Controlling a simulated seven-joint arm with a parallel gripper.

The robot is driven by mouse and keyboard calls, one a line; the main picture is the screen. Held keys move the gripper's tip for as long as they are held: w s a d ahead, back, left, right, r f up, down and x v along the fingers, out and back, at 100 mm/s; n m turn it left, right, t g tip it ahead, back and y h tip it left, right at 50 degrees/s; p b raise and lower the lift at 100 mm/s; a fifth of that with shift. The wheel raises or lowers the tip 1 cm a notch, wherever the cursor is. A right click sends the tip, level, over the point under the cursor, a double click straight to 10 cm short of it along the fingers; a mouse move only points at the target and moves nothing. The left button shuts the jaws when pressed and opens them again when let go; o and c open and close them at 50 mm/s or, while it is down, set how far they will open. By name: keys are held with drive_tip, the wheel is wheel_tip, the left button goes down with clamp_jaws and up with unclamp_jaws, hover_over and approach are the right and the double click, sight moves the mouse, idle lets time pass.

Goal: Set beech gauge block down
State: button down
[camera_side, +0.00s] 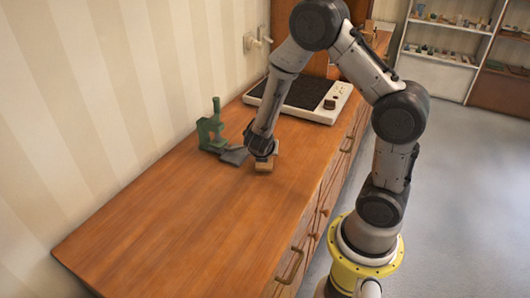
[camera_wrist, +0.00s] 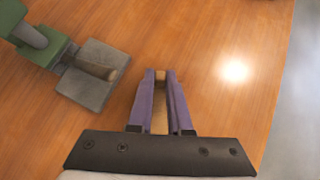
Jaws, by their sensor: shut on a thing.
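My gripper (camera_side: 264,158) is low over the wooden counter, and in the wrist view its two purple fingers (camera_wrist: 161,74) point away from the camera. The fingers are shut on the beech gauge block (camera_wrist: 160,97), a pale wooden piece that shows as a narrow strip between them. In the side view the block (camera_side: 264,167) shows just under the gripper, close to the counter top; I cannot tell whether it touches the surface. The fingers hide much of it.
A green stand (camera_side: 211,128) with a grey plate (camera_wrist: 92,88) is left of my gripper; a brownish strip shows on the plate. A black-topped cooktop (camera_side: 302,95) lies behind. The counter (camera_side: 190,210) is bare toward the front, with the wall at left.

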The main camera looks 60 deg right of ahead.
drive_tip(key=shift+f, duration=0.3)
drive_tip(key=c, duration=0.8)
unclamp_jaws()
drive_tip(key=shift+c, duration=0.2)
drive_tip(key=shift+r, duration=0.15)
drive_tip(key=s+a+r+m+t+y, duration=0.1)
drive_tip(key=s+a+r+m+y, duration=0.3)
drive_tip(key=s+a+r+m, duration=0.4)
drive_tip(key=s+a+r+m+t+y, duration=0.1)
drive_tip(key=s+a+r+m+y, duration=0.3)
drive_tip(key=s+a+r+m, duration=0.4)
wheel_tip(320, 180, up, 4)
drive_tip(key=s+m, duration=0.1)
drive_tip(key=m, duration=0.5)
drive_tip(key=shift+s+a+r, duration=0.25)
drive_tip(key=shift+s+a, duration=0.15)
